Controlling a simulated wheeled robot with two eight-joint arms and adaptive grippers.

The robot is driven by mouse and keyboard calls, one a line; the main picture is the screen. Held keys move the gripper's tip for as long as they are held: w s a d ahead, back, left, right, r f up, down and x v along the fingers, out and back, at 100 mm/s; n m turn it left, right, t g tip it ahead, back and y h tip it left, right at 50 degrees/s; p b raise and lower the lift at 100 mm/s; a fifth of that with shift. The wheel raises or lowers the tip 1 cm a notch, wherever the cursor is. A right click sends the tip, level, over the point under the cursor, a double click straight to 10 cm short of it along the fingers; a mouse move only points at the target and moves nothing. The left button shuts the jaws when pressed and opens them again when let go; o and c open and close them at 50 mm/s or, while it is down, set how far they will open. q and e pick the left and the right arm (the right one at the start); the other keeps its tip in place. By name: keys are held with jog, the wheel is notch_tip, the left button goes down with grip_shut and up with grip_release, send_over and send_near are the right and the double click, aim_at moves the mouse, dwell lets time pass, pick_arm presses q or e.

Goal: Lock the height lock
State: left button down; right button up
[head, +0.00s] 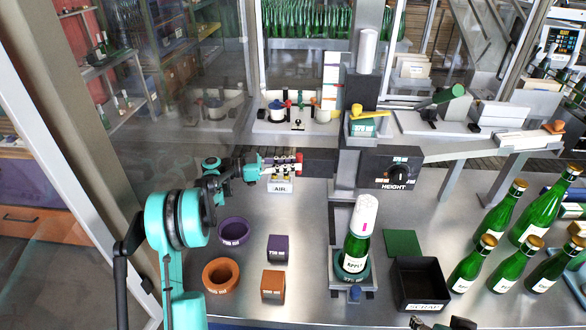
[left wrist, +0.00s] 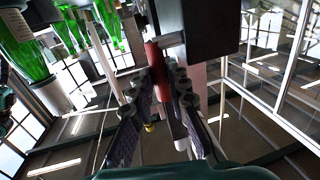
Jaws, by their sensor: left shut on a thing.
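A red bar-like handle (left wrist: 156,66), which I take to be the height lock, sits between the fingers of my left gripper (left wrist: 161,86) in the left wrist view. The fingers are shut on it. In the head view my left gripper (head: 288,168) reaches in from the left, just above the AIR block, with a bit of red (head: 299,158) at its tips.
A green bottle (head: 355,247) with a white capsule stands upright below the machine head. Purple and orange rings and blocks lie left of it. A black SCRAP bin (head: 420,286) and several green bottles stand right. Glass panels and posts enclose the back and left.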

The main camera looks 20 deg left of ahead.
pick_arm(q)
jog(key=shift+a, duration=0.1)
dwell(0.4)
jog(key=c, duration=1.7)
grip_release()
notch_tip(320, 180, up, 10)
jog(key=shift+f, duration=0.1)
